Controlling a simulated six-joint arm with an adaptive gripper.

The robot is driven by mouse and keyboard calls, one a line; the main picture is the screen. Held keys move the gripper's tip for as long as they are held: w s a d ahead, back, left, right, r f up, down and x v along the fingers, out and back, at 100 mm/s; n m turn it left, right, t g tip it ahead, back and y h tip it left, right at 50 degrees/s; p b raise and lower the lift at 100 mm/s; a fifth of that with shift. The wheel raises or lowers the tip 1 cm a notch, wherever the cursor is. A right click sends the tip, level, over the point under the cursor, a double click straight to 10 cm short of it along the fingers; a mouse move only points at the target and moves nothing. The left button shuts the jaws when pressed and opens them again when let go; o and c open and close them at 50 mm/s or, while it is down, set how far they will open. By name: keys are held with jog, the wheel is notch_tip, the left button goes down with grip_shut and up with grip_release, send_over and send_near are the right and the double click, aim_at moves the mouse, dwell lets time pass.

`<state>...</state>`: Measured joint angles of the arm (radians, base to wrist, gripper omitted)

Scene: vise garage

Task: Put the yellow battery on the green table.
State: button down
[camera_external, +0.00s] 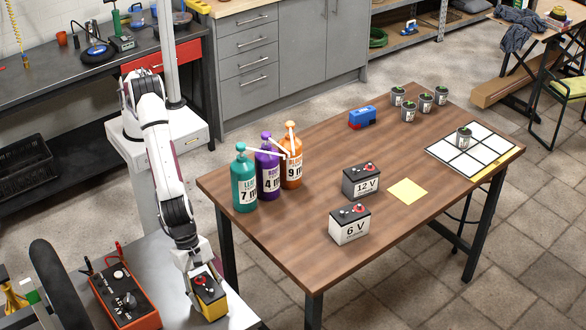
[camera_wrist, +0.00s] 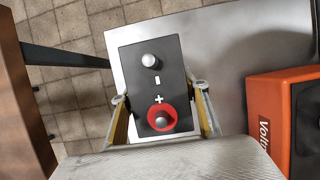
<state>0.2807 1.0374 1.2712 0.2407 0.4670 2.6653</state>
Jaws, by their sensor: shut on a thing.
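The yellow battery (camera_external: 211,304) has a black top with a red-ringed terminal and is over the grey metal table (camera_external: 178,309) at the lower left. My gripper (camera_external: 206,282) is shut on it from above. In the wrist view my gripper's two fingers (camera_wrist: 161,95) press its sides, and the battery's black top (camera_wrist: 150,78) lies between them. I cannot tell whether its base touches the metal surface. No table with a plainly green top shows; the large table (camera_external: 310,240) has a brown wooden top.
An orange charger (camera_external: 125,298) stands beside the battery, also in the wrist view (camera_wrist: 285,122).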

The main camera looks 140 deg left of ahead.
aim_at(200, 276)
jog(key=shift+w+f, duration=0.1)
jog(key=shift+f, duration=0.2)
jog(key=shift+f, duration=0.1)
jog(key=c, duration=1.1)
grip_release()
jog(key=shift+f, duration=0.2)
jog(key=shift+r, duration=0.1)
jog(key=shift+v, duration=6.1)
